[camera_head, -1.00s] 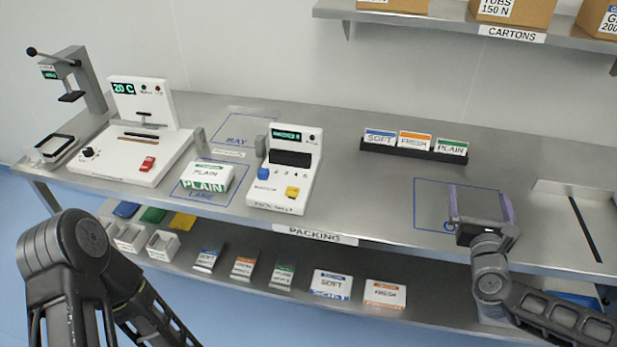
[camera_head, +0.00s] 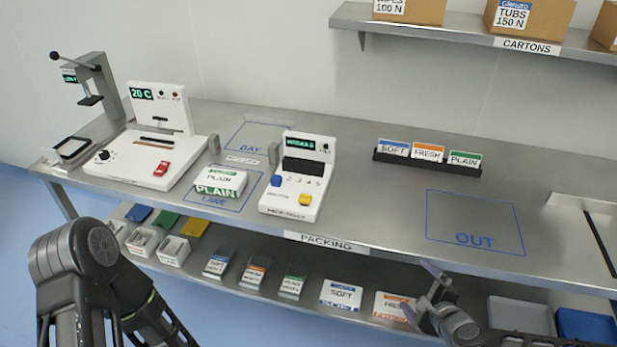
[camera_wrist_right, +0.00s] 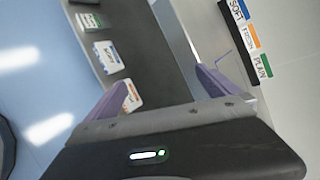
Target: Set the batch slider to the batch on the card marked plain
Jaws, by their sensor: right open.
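The batch coder (camera_head: 297,177) is a white machine with a green-lit display and a dark panel. Its blue slider knob (camera_head: 276,181) sits at the left end of a row of numbers; a yellow button (camera_head: 305,199) is below right. The card marked PLAIN (camera_head: 464,159), with a green band, stands at the right end of a dark rack; it also shows in the right wrist view (camera_wrist_right: 262,66). Its batch text is too small to read. My right gripper (camera_head: 422,292) is open and empty, in front of the bench edge, well right of the coder. My left gripper is out of view.
SOFT (camera_head: 394,148) and FRESH (camera_head: 429,153) cards share the rack. A PLAIN pack (camera_head: 222,184) lies left of the coder, and a sealer (camera_head: 150,150) beyond it. The OUT area (camera_head: 475,222) is bare. The lower shelf holds packs and bins. A carton shelf (camera_head: 480,38) hangs above.

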